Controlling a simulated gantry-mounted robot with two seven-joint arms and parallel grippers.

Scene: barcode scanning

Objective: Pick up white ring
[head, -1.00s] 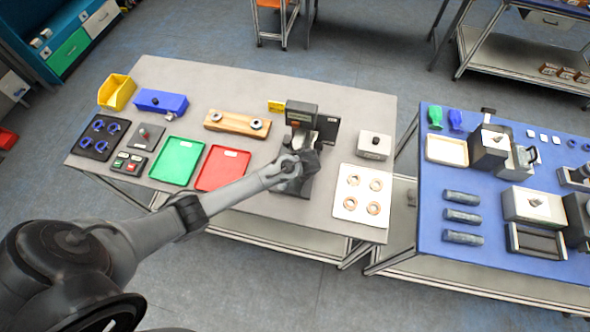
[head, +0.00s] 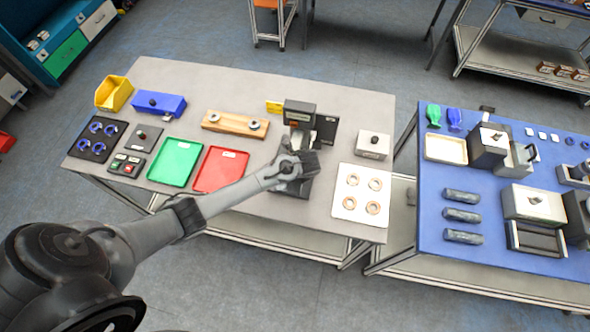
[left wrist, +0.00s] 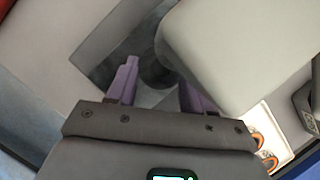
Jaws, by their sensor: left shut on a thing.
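In the head view my left gripper (head: 300,165) is at the dark bench machine (head: 299,112), in front of its lower part. In the left wrist view the two purple fingers (left wrist: 155,88) stand apart below the machine's pale rounded head (left wrist: 240,50), which partly covers the right finger. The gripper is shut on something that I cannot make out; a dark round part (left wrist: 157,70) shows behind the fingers. Two pale rings (head: 253,124) sit on the wooden block. Several brownish-orange rings (head: 352,180) lie on a white plate (head: 358,214). My right gripper is not in view.
Green (head: 175,162) and red (head: 221,169) trays lie left of the machine. A black board (head: 97,137) with blue rings, a blue box (head: 159,103) and a yellow bin (head: 114,93) stand at far left. A white box (head: 373,145) stands right. Bare table lies behind the wooden block (head: 232,122).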

